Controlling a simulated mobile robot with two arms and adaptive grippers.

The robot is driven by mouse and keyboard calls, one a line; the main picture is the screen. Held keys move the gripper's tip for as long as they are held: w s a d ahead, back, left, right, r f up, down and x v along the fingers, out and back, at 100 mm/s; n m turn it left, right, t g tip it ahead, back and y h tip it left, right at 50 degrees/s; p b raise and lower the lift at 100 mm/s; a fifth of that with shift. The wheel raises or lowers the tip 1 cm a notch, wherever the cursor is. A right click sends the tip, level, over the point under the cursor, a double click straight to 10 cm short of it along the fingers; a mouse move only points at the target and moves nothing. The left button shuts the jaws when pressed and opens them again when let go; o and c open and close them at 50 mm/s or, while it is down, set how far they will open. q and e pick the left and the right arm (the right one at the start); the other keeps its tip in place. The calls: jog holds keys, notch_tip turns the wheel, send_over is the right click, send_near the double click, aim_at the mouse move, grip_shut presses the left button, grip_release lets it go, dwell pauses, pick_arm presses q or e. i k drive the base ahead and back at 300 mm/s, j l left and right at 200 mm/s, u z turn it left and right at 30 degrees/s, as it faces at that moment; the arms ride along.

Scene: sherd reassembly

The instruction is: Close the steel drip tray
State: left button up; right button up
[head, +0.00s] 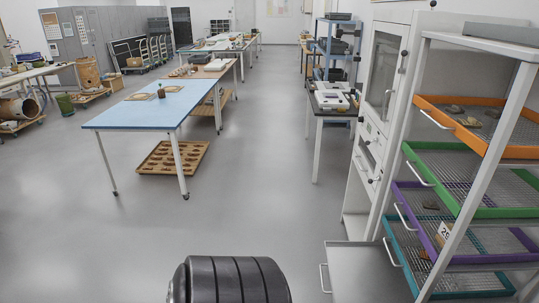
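The steel drip tray (352,258) is a flat grey tray at the bottom of the rack on the right, below the coloured mesh drawers. It sticks out to the left past the rack's front, so it stands open. Its pale handle (323,279) is on its left edge. Its lower part is cut off by the picture's bottom edge. Neither of my grippers is in view.
The rack's orange (455,128), green (440,193), purple (419,218) and teal (403,252) drawers sit above the tray. A white cabinet (384,90) stands behind. A blue-topped table (140,112) is at left. The grey floor (250,200) between is clear.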

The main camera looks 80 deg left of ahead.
aim_at(359, 272)
jog(key=u, duration=1.85)
